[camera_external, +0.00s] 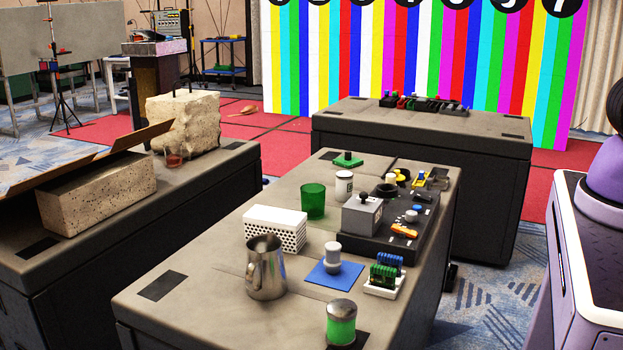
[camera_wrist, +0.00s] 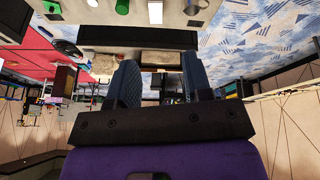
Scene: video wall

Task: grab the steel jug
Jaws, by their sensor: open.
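The steel jug (camera_external: 266,268) stands upright on the near grey table (camera_external: 190,300), towards its front left, in the external view. It has a shiny metal body and an open top. A white perforated box stands right behind it. My gripper (camera_wrist: 160,80) shows in the wrist view with its two dark fingers wide apart and nothing between them. It is not in the external view and is away from the jug.
Around the jug are the white perforated box (camera_external: 275,229), a blue mat (camera_external: 335,274) with a white object, a green-filled jar (camera_external: 341,323) and a green cup (camera_external: 313,201). A black control panel (camera_external: 420,232) lies behind right. Another table (camera_external: 215,172) with stone blocks stands left.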

